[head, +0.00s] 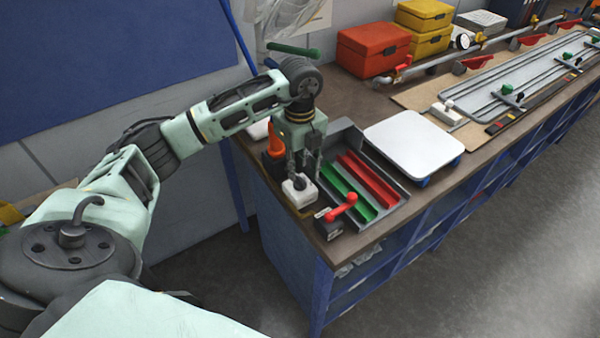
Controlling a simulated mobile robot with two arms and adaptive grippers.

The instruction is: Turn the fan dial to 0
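A small white box (299,195) with a dark round knob on top sits at the near left corner of the workbench; it looks like the fan dial. My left gripper (301,173) points straight down right above this box, with its fingertips at the knob. The fingers partly hide the knob, so its setting cannot be read. I cannot tell whether the fingers touch or grip it. My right gripper is not in view.
A small dark box with a red lever (342,207) stands close to the right of the white box. Behind are a grey tray (347,133) with red and green bars, an orange object (275,141) and a white plate (414,143). Red and yellow cases stand farther back.

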